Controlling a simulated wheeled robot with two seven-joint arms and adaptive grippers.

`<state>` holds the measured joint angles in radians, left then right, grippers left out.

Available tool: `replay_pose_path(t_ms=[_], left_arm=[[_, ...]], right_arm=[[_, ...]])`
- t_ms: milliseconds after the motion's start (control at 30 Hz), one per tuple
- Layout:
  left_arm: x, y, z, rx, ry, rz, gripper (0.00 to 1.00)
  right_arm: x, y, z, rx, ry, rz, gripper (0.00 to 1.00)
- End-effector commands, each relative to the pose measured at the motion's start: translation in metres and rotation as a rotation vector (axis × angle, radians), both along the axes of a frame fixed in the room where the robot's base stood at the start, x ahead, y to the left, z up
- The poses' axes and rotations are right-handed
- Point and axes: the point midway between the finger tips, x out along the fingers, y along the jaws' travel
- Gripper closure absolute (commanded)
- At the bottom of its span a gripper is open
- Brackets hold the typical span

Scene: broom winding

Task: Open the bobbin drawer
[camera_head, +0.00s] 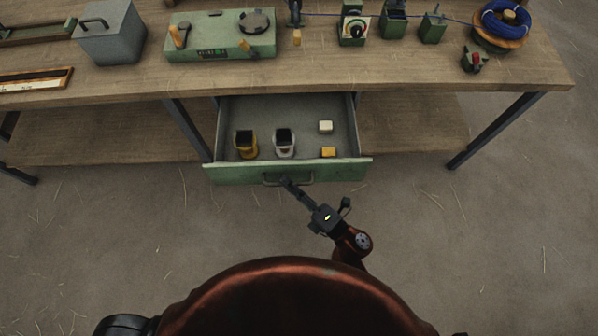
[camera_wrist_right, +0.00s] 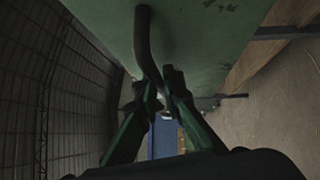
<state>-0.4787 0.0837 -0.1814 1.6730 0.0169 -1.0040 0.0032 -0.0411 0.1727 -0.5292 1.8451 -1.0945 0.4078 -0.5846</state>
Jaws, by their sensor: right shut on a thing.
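The green bobbin drawer (camera_head: 230,174) is pulled out from under the workbench, and its inside shows from above. A dark bar handle (camera_head: 272,180) is on its front. My right gripper (camera_head: 287,183) is at the right part of this handle. In the right wrist view the handle (camera_wrist_right: 143,38) runs down between the fingers of my right gripper (camera_wrist_right: 160,88), which are shut on it. The drawer front (camera_wrist_right: 205,35) fills the top of that view. Inside the drawer are a yellow bobbin (camera_head: 246,152), a white bobbin (camera_head: 284,154), a cream block (camera_head: 325,127) and a yellow block (camera_head: 328,152). My left gripper is not in view.
The workbench top (camera_head: 120,84) carries a grey box (camera_head: 110,38), a green machine (camera_head: 215,45), a dial unit (camera_head: 355,28) and a blue coil (camera_head: 500,22). Metal legs (camera_head: 495,130) stand either side of the drawer. The floor in front is clear apart from straw.

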Motion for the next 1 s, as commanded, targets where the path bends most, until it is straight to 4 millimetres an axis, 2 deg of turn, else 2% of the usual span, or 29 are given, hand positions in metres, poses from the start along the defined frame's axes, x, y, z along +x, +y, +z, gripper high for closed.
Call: replay_pose_path(t_ms=[433, 467, 700, 1000], left_arm=[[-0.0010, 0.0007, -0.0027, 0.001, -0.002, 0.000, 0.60], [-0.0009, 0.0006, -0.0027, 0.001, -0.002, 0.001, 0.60], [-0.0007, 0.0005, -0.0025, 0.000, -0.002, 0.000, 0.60], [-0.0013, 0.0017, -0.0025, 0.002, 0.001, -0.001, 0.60]], right_arm=[[-0.0051, 0.0024, -0.0012, -0.002, 0.001, 0.007, 1.00], [-0.0050, 0.0022, -0.0012, -0.002, 0.001, 0.007, 0.92], [-0.0050, 0.0024, -0.0007, -0.001, 0.001, 0.007, 0.75], [-0.0058, 0.0015, -0.0006, -0.001, 0.001, 0.007, 0.75]])
